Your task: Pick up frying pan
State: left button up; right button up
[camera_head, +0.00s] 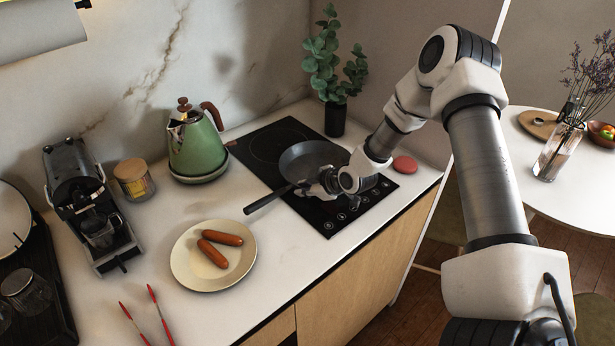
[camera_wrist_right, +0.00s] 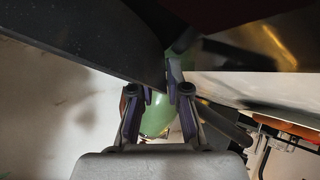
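The dark frying pan (camera_head: 312,157) sits on the black cooktop in the head view. Its long black handle (camera_head: 265,201) points toward the lower left, over the counter. My right gripper (camera_head: 322,184) is low at the pan's near side, by the handle's root, and partly hides it. In the right wrist view my right gripper (camera_wrist_right: 160,96) shows its two fingers apart, with green kettle showing through the gap. I see nothing clearly clamped between them. A dark bar, probably the handle, runs behind the right finger. My left gripper is not in view.
A green kettle (camera_head: 196,144) stands left of the cooktop (camera_head: 262,148). A plate (camera_head: 184,278) with two sausages lies in front. A potted plant (camera_head: 335,118) stands behind the pan, and a red round object (camera_head: 404,164) lies to its right. A coffee machine (camera_head: 80,190) is left.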

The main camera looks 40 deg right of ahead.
jog(key=shift+s+d+r, duration=0.1)
jog(key=shift+s+r, duration=0.1)
jog(key=shift+s, duration=0.05)
grip_shut()
jog(key=shift+w, duration=0.1)
